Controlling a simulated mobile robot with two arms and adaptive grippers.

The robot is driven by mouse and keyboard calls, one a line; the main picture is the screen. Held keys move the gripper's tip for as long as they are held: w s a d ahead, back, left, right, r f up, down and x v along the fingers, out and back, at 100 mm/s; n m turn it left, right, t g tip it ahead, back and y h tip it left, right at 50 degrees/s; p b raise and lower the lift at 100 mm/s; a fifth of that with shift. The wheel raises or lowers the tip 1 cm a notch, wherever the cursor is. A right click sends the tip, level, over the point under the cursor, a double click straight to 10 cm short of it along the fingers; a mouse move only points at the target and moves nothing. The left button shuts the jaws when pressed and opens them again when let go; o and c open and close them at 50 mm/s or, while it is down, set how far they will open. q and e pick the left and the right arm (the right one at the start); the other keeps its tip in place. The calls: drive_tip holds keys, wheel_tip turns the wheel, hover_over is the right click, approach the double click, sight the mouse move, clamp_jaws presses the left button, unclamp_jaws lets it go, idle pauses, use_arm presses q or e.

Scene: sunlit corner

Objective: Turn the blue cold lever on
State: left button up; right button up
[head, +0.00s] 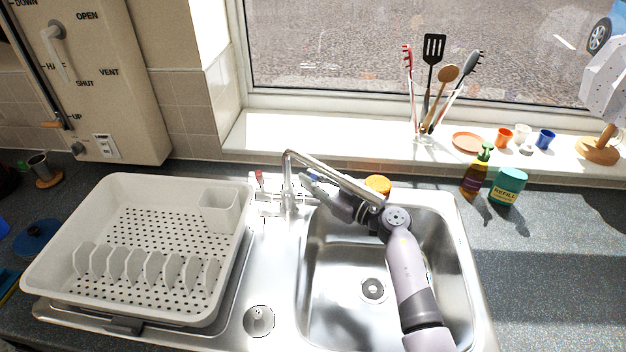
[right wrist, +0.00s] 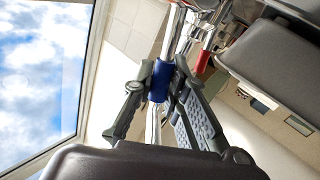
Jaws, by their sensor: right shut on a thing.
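The blue cold lever (right wrist: 160,81) shows in the right wrist view between the two fingers of my right gripper (right wrist: 163,76), which is shut on it. In the head view my right gripper (head: 314,186) is at the tap, just right of the base of the chrome spout (head: 330,176). The spout and my own arm partly hide the gripper and the lever there. The red lever (head: 259,177) stands at the left of the tap; it also shows in the right wrist view (right wrist: 204,57). My left gripper is not in view.
A white dish rack (head: 75,205) stands left of the sink basin (head: 325,275). An orange-lidded thing (head: 378,184) is close behind my arm. A soap bottle (head: 476,172) and a teal refill tub (head: 508,186) stand at the right. The right worktop is mostly clear.

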clamp_jaws()
drive_tip(key=s+n+b, duration=0.1)
drive_tip(key=s+n+y+b, duration=0.1)
drive_tip(key=shift+a+f+n+t, duration=0.15)
drive_tip(key=shift+f+n+t, duration=0.15)
drive_tip(key=shift+f+t, duration=0.1)
idle(0.3)
drive_tip(key=o, duration=0.8)
unclamp_jaws()
drive_tip(key=v, duration=1.2)
